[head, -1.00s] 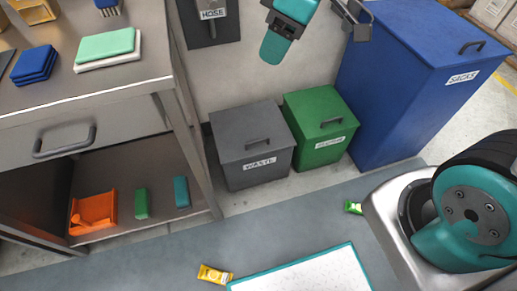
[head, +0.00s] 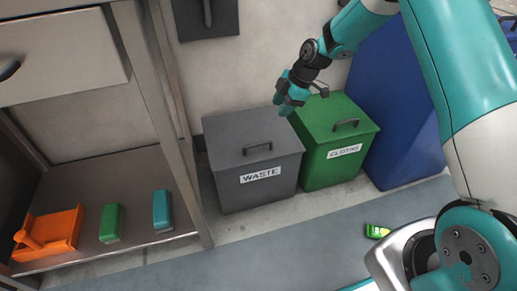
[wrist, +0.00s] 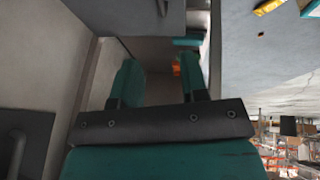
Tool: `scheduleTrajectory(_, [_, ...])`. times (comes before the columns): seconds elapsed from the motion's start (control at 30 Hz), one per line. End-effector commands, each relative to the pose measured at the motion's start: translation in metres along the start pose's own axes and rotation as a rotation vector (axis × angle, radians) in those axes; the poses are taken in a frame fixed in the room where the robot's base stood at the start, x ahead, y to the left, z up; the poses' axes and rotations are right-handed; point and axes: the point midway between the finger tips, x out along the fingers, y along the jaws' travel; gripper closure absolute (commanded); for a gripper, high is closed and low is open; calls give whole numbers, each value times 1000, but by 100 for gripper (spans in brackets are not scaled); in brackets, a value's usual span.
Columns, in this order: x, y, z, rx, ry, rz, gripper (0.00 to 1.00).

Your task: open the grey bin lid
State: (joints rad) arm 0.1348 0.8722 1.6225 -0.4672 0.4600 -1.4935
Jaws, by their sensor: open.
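The grey bin (head: 228,182) stands on the floor against the wall, with a WASTE label on its front. Its lid (head: 226,142) is shut and carries a dark bar handle (head: 257,147). My gripper (head: 287,101) is above the back right corner of the grey bin, beside the green bin's edge, up and right of the handle in the picture. It is apart from the handle. In the wrist view my gripper (wrist: 160,82) shows two teal fingers spread apart with nothing between them. I cannot surely make out the lid handle in the wrist view.
A green bin (head: 325,172) stands close on the right, with a larger blue bin (head: 408,150) beyond it. A metal bench (head: 85,165) is on the left; its low shelf holds an orange object (head: 55,232). The floor (head: 265,238) in front is mostly clear.

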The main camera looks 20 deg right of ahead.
Motion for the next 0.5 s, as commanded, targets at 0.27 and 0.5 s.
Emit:
scheduleTrajectory(0.27, [48,-1,2,-3,0,-3,60])
scheduleTrajectory(0.5, [104,-2,2,-4,1,-3,60])
